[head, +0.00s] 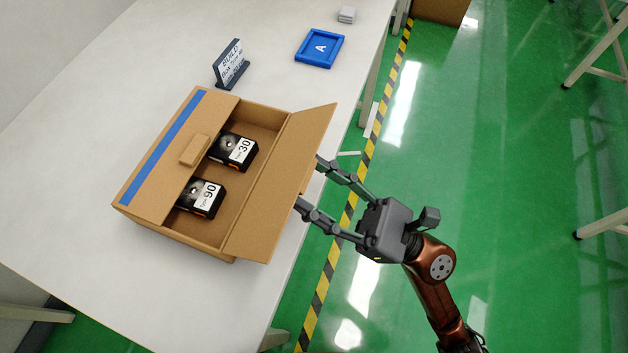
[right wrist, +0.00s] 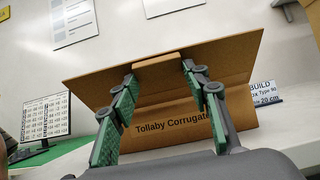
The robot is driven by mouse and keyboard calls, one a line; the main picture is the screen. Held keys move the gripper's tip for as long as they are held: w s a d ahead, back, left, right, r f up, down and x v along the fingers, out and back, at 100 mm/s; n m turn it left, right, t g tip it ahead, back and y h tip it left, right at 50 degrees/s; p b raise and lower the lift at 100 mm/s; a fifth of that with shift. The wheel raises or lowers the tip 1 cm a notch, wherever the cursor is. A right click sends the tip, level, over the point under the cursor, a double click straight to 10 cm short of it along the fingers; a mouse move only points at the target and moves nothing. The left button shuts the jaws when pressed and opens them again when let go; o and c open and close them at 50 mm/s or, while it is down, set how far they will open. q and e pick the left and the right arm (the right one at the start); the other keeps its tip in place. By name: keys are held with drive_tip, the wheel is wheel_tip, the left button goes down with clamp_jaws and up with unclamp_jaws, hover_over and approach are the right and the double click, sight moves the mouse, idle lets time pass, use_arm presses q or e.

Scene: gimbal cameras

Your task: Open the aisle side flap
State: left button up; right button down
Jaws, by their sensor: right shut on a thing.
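An open-topped cardboard box (head: 178,238) sits on the white table near its aisle edge. Its aisle side flap (head: 283,180) is raised and leans outward over the aisle. My right gripper (head: 310,184) reaches in from the aisle and is shut on the flap's small tab; the fingertips are partly hidden behind the flap. In the right wrist view the tab (right wrist: 158,63) lies between the green-padded fingers on the flap's outer face (right wrist: 100,84). The opposite flap (head: 172,165), with a blue stripe, lies flat over the left part of the box. My left gripper is not in view.
Two dark labelled packs, one marked 30 (head: 233,149) and one marked 90 (head: 201,197), lie in the box. A sign (head: 230,63) and a blue tray marked A (head: 319,48) stand behind it. The green aisle floor (head: 440,150) looks clear beside my arm.

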drive_tip(key=c, duration=1.3)
unclamp_jaws()
drive_tip(key=shift+w+a+f, duration=0.3)
drive_tip(key=shift+a+f, duration=0.1)
drive_tip(key=shift+f, duration=0.05)
drive_tip(key=shift+o, duration=1.1)
drive_tip(key=shift+s+d+r, duration=0.1)
drive_tip(key=shift+d+r, duration=0.1)
drive_tip(key=shift+r, duration=0.05)
drive_tip(key=v, duration=1.2)
